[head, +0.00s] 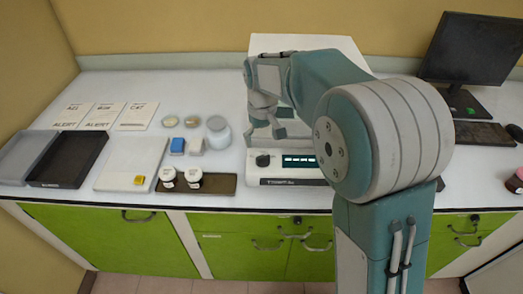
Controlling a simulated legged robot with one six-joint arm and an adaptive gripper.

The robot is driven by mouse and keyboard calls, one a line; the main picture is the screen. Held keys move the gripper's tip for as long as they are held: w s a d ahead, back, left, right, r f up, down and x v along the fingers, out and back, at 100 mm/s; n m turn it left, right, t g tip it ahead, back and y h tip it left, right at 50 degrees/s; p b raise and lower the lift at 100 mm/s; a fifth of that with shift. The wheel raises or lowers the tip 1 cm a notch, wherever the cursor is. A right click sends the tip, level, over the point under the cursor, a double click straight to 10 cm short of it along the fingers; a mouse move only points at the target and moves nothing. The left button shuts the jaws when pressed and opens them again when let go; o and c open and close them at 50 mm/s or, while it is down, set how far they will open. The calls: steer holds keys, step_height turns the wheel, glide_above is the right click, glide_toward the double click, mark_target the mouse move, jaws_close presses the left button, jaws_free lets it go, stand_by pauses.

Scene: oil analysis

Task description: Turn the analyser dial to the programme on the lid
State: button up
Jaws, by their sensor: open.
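The white analyser (257,181) stands on the bench behind my arm, which hides much of it. Its black dial (262,160) is on the left of the front panel, beside a lit display (298,160) too small to read. My gripper (264,137) is open and points down, above the dial in the picture; its fingers look empty and apart from the dial. Two small jars with white lids, a left jar (167,185) and a right jar (193,186), stand on a dark mat (222,184). Marks on their lids are unreadable.
Left are a dark tray (72,158), a grey tray (24,158), and a white board (125,160) with a yellow block (139,180). A monitor (475,50) stands right.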

mark_target(263, 156)
step_height(263, 156, up, 6)
steer(key=shift+f, duration=0.2)
stand_by(0.3)
steer(key=s+d+r+m+t, duration=0.3)
steer(key=s+d+r, duration=0.3)
steer(key=s+d, duration=0.4)
steer(key=s+d+f+m+t, duration=0.1)
steer(key=s+d, duration=0.1)
steer(key=s, duration=0.6)
steer(key=s+d+f+m+t, duration=0.1)
steer(key=s+d+f, duration=0.1)
steer(key=s, duration=0.6)
steer(key=shift+d+f+m+t, duration=0.15)
steer(key=shift+d+m+t, duration=0.15)
steer(key=shift+d, duration=0.05)
stand_by(0.4)
